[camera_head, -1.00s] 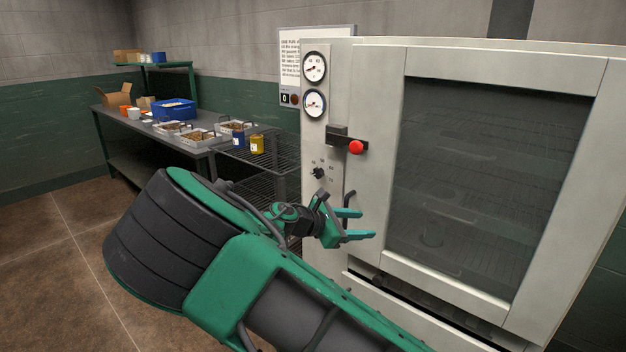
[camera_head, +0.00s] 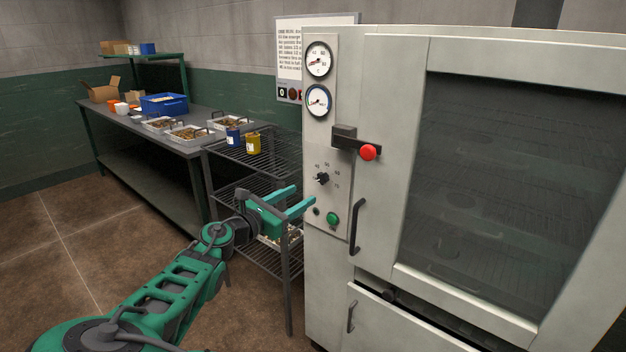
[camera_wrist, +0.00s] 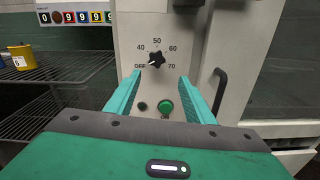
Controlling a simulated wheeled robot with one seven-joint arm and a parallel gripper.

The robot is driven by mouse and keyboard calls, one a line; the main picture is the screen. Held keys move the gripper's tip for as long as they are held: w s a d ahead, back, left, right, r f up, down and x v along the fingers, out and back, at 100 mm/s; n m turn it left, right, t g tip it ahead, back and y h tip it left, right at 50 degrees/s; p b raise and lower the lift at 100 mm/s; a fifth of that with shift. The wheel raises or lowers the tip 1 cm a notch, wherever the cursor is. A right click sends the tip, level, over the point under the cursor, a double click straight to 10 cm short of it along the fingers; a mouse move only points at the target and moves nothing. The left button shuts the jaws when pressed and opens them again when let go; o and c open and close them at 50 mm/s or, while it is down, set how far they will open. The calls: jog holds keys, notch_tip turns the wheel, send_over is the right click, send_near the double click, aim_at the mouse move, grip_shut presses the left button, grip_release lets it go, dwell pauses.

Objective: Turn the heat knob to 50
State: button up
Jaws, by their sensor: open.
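The heat knob (camera_head: 322,179) is a black star-shaped knob on the oven's narrow front panel. In the wrist view, the knob (camera_wrist: 156,60) has a scale around it marked OFF, 40, 50, 60 and 70. Its white pointer mark points lower left, toward OFF. My gripper (camera_head: 302,197) is open and empty, its green fingers directed at the panel, left of and slightly below the knob in the head view. In the wrist view, the knob shows just beyond and above the gap between the fingertips (camera_wrist: 160,77). The fingers appear apart from the knob.
A green button (camera_head: 333,219) sits below the knob. A red-tipped door handle (camera_head: 368,152) juts out above right, and a black handle (camera_head: 357,226) is at right. A wire rack (camera_head: 262,165) stands close left of the oven, beside my gripper.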

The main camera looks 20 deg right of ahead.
aim_at(321, 181)
jog(key=x, duration=1)
jog(key=shift+w+r, duration=0.2)
jog(key=shift+w, duration=0.35)
jog(key=c, duration=1)
